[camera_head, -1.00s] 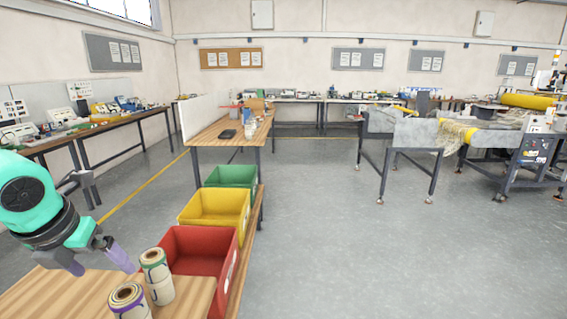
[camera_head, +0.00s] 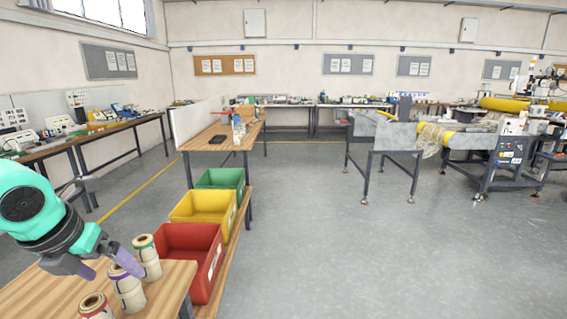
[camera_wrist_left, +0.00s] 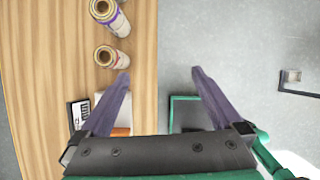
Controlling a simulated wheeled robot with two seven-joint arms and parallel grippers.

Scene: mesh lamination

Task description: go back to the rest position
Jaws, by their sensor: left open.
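My left gripper (camera_head: 112,273) hangs over the near wooden table, its purple-grey fingers apart with nothing held between them. It also shows in the left wrist view (camera_wrist_left: 160,75), with free floor between its fingertips. Several cream rolls stand upright on the table. A green-edged roll (camera_head: 148,262) stands just beyond the fingers. A purple-edged roll (camera_head: 130,295) is partly hidden behind a finger, and a red-edged roll (camera_head: 97,306) is cut by the lower picture edge. Two rolls show past the left finger in the wrist view, one purple-edged (camera_wrist_left: 103,10) and one red-edged (camera_wrist_left: 106,56). My right gripper is not seen.
Red (camera_head: 190,260), yellow (camera_head: 203,212) and green (camera_head: 220,181) bins stand in a row beyond the table. A further wooden table (camera_head: 205,143) is behind them. A large machine with yellow rollers (camera_head: 430,133) stands at the right. The middle floor is clear.

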